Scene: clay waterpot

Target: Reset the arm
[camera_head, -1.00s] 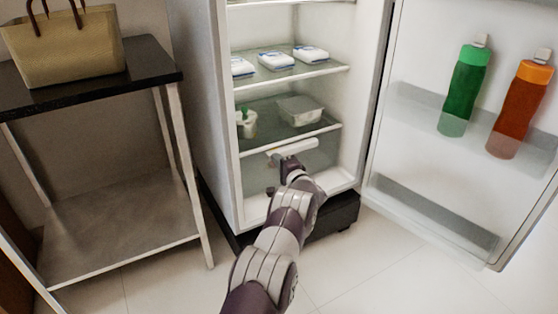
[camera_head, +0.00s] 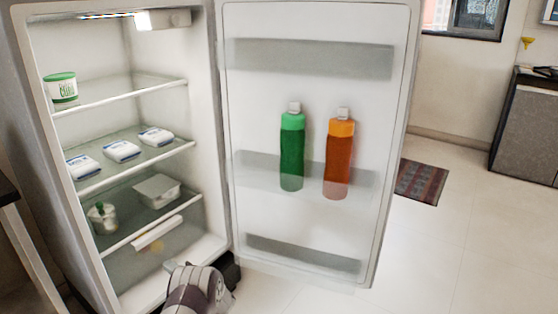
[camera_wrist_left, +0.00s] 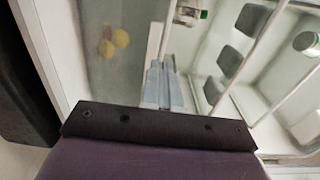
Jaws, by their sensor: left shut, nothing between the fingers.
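My left arm comes in at the bottom of the head view, in front of the open fridge (camera_head: 130,98). Most of my left gripper is hidden there or out of frame. The left wrist view shows its fingers (camera_wrist_left: 162,85) closed together with nothing between them. They point toward the fridge's lower front, near a white bar (camera_head: 157,232). My right gripper is not in view.
The fridge door (camera_head: 250,125) stands wide open on the right, holding a green bottle (camera_head: 292,150) and an orange bottle (camera_head: 339,160). Shelves hold white packs (camera_head: 121,151), a tub (camera_head: 61,88) and a clear container (camera_head: 157,190).

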